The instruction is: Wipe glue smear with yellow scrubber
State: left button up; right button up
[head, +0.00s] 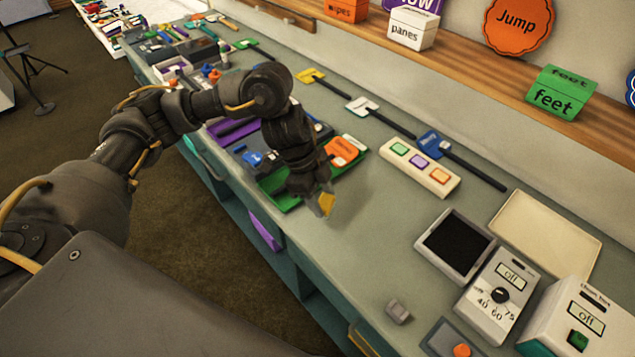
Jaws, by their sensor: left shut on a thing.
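My left gripper (320,195) is shut on the yellow scrubber (327,205), of which a small yellow piece shows below the fingers. It is over the grey-green counter (375,235), by the near right end of a green tray (285,203). Whether the scrubber touches the counter I cannot tell. I cannot make out the glue smear; a faint darker patch beside the scrubber may be only shadow. My right gripper is not in view.
A panel with three coloured buttons (442,183) lies behind to the right. A black-topped plate (455,248), dial box (500,300) and switch box (580,325) stand at right. A small grey block (398,312) sits near the front edge. Mid-counter is clear.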

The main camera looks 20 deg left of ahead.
pick_arm(q)
jog(key=shift+r+p, duration=1.1)
jog(key=shift+r, duration=0.3)
